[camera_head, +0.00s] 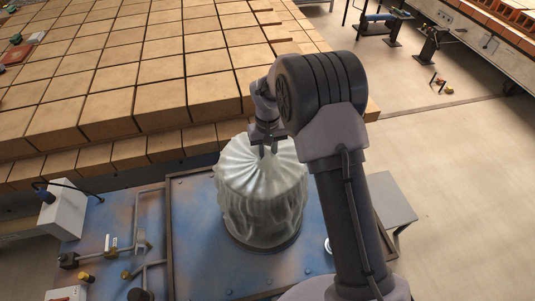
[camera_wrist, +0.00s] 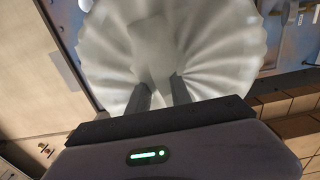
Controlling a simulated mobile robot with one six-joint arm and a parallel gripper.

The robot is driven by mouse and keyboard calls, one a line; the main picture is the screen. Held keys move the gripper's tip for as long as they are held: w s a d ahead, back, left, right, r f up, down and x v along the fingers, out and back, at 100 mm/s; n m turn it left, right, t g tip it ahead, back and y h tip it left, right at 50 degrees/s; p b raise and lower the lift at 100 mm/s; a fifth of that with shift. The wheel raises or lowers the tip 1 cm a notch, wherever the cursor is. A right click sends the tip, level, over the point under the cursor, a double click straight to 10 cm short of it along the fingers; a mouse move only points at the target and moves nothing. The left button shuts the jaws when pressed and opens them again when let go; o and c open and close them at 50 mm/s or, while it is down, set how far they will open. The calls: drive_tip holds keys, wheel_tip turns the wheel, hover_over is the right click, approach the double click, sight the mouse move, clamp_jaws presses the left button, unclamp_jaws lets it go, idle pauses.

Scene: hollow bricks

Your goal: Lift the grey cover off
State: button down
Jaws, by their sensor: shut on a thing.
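The grey cover (camera_head: 262,196) is a pale, pleated, drum-shaped cloth standing upright on the blue surface in the head view. A dark round base rim shows under its lower edge. My gripper (camera_head: 268,150) reaches down onto the gathered top of the cover and is shut on it. In the wrist view the cover (camera_wrist: 215,50) fills the upper middle, its pleats fanning out from the centre, and the two fingers of my gripper (camera_wrist: 160,92) meet its top. What the cover hides cannot be seen.
Rows of tan bricks (camera_head: 110,80) fill the left and back. The blue surface (camera_head: 195,250) has a raised dark frame. A white box (camera_head: 64,222) and small tools (camera_head: 140,245) lie at its left. Open floor (camera_head: 460,180) lies to the right.

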wheel_tip(320, 180, up, 39)
drive_tip(key=p, duration=1.9)
drive_tip(key=shift+r, duration=0.15)
